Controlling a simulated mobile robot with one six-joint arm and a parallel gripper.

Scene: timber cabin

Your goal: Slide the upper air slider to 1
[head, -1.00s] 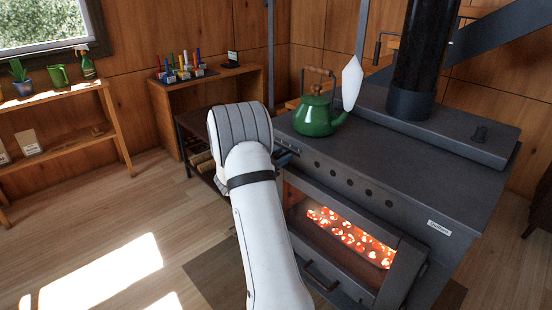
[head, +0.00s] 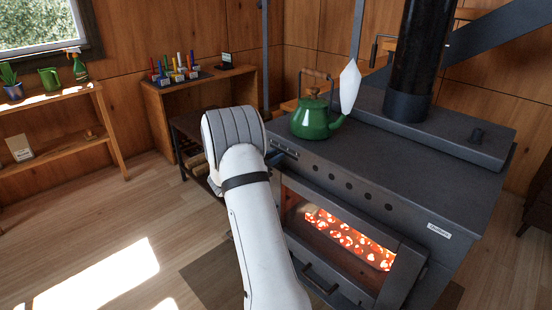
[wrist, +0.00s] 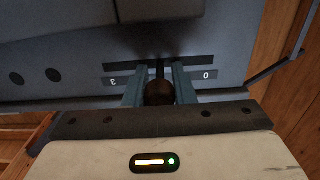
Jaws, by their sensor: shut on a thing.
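The stove's air slider shows in the wrist view as a round dark knob (wrist: 159,93) on a thin stem at a dark slotted strip. The knob stands roughly midway between these figures; intermediate marks are hidden. My gripper (wrist: 160,76) is shut on the knob, one finger on each side. Whether this is the upper slider I cannot tell from this view. In the head view my arm hides the gripper, and part of the slider panel (head: 284,149) shows beside it.
The stove (head: 420,160) has a glowing fire window (head: 350,240) below and a row of round holes to the right of the panel. A green kettle (head: 313,121) stands on top. A wooden shelf (head: 205,80) stands behind left; the floor at left is clear.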

